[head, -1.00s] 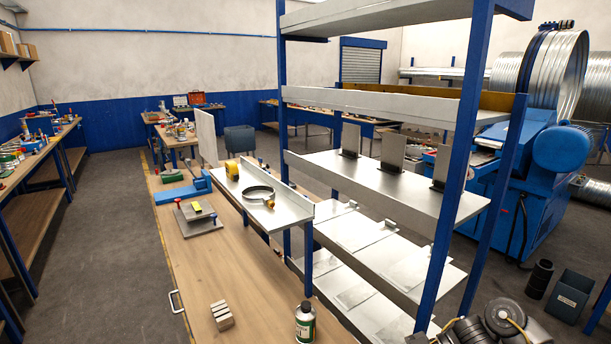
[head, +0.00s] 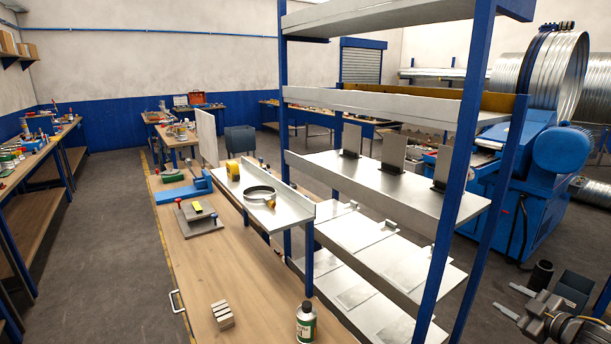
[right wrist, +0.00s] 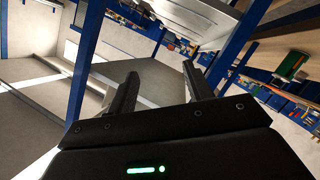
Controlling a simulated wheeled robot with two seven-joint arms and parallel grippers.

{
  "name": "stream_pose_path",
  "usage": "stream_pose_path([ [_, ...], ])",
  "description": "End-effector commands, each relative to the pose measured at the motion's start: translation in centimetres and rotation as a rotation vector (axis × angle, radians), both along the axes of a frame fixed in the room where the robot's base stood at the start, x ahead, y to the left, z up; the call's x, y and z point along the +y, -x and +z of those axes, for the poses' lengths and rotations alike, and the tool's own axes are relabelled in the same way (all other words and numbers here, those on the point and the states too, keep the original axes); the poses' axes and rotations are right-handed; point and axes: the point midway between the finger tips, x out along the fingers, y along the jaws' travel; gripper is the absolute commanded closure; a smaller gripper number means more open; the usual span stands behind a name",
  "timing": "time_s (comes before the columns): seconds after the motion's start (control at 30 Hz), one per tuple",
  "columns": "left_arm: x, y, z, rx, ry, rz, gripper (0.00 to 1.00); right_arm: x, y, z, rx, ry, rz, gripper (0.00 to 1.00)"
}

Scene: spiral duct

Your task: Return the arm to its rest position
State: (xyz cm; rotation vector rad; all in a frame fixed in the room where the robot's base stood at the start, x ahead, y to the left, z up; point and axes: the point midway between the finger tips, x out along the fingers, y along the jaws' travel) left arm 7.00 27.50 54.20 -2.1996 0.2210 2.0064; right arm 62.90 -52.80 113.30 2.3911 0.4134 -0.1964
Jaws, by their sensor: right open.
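My right gripper (head: 508,298) is at the lower right of the head view, to the right of the shelf rack, with its fingers pointing left. In the right wrist view its two dark fingers (right wrist: 160,75) stand apart with nothing between them. The gripper is open and empty. It appears clear of the rack, with floor behind it. My left gripper is not in view.
A blue-post shelf rack (head: 452,190) stands left of my right gripper. A black cylinder (head: 541,273) and a dark bin (head: 572,288) stand on the floor close behind it in the picture. A blue machine (head: 520,190) is farther back. A wooden bench (head: 200,262) holds a bottle (head: 306,324).

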Motion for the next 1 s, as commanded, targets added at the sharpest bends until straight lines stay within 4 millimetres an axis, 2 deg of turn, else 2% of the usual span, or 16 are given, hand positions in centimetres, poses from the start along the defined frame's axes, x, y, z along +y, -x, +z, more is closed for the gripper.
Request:
stream_pose_path([
  [0.1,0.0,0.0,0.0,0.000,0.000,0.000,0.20,-5.0,-1.4,3.6,-0.135,0.094,-0.195,0.49],
  [0.27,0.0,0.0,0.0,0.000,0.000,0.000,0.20,-11.2,-1.1,8.0,-0.269,0.188,-0.452,0.49],
  [0.3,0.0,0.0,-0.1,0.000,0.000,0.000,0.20,-11.4,-0.9,5.8,-0.239,0.180,-0.468,0.49],
  [0.47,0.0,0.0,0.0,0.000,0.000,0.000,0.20,-11.0,0.4,-2.9,-0.107,0.128,-0.495,0.49],
  [0.57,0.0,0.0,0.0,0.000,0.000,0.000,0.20,-10.3,1.8,-8.9,-0.014,0.094,-0.514,0.49],
  [0.67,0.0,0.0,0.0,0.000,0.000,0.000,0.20,-9.1,4.1,-15.7,0.093,0.060,-0.534,0.49],
  [0.8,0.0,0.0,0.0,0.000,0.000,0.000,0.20,-6.4,8.8,-25.8,0.262,0.011,-0.562,0.49],
  [0.87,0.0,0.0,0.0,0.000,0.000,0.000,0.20,-4.8,11.2,-29.8,0.334,-0.008,-0.572,0.49],
  [0.9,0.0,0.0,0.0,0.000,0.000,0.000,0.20,-3.8,13.0,-32.4,0.383,-0.019,-0.578,0.49],
  [0.97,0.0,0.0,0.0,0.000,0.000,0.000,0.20,-2.0,15.7,-36.1,0.455,-0.037,-0.587,0.49],
  [1.0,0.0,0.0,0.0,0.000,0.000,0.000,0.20,-0.8,17.7,-38.4,0.503,-0.048,-0.592,0.49],
])
